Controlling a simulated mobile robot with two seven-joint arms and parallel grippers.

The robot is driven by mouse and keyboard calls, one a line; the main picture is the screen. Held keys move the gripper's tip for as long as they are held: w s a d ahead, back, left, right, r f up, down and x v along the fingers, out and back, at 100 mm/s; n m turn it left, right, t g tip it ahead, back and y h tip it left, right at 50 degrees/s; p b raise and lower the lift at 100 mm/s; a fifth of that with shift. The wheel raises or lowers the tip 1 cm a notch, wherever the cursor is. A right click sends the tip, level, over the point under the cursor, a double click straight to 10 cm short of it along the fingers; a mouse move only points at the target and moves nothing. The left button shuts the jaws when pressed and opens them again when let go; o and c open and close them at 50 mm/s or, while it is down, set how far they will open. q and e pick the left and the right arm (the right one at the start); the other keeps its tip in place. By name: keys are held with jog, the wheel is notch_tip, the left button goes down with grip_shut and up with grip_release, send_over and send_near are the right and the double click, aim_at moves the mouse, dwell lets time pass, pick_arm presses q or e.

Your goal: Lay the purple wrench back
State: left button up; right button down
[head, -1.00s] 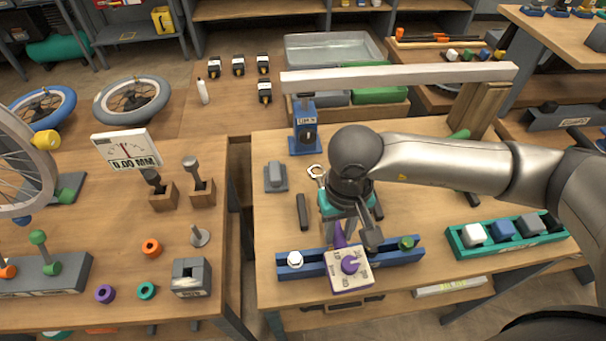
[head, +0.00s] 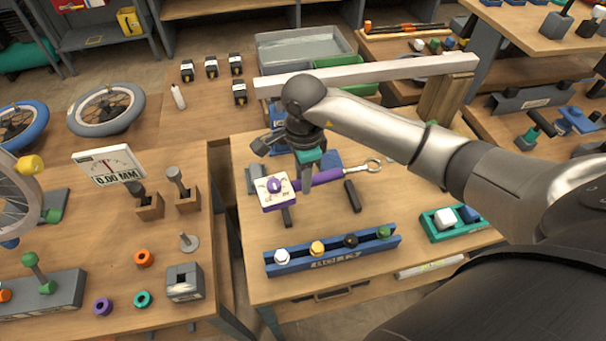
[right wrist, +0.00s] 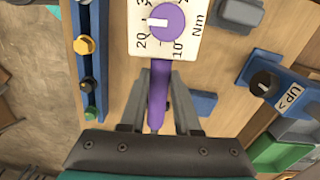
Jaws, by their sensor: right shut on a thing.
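In the right wrist view the handle (right wrist: 158,92) lies between the fingers, and the dial faces the camera. The gap to the bench is hard to judge. My left gripper is not in view.
A blue rack (head: 370,250) with several coloured bolts stands at the bench front. A pale beam (head: 390,72) spans the bench behind my right arm. A dark bar (head: 352,196) lies beside the wrench. A teal tray (head: 434,232) stands at the right. Bench between rack and wrench is mostly clear.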

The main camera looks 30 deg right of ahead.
jog(key=shift+a, duration=0.15)
notch_tip(320, 180, down, 7)
jog(key=b, duration=0.6)
jog(key=shift+b, duration=0.3)
jog(key=shift+f, duration=0.25)
jog(key=shift+f+b, duration=0.1)
jog(key=shift+b, duration=0.2)
jog(key=c, duration=0.5)
grip_release()
jog(key=shift+c, duration=0.2)
notch_tip(320, 180, up, 15)
jog(key=shift+r+p, duration=0.2)
jog(key=shift+p, duration=0.85)
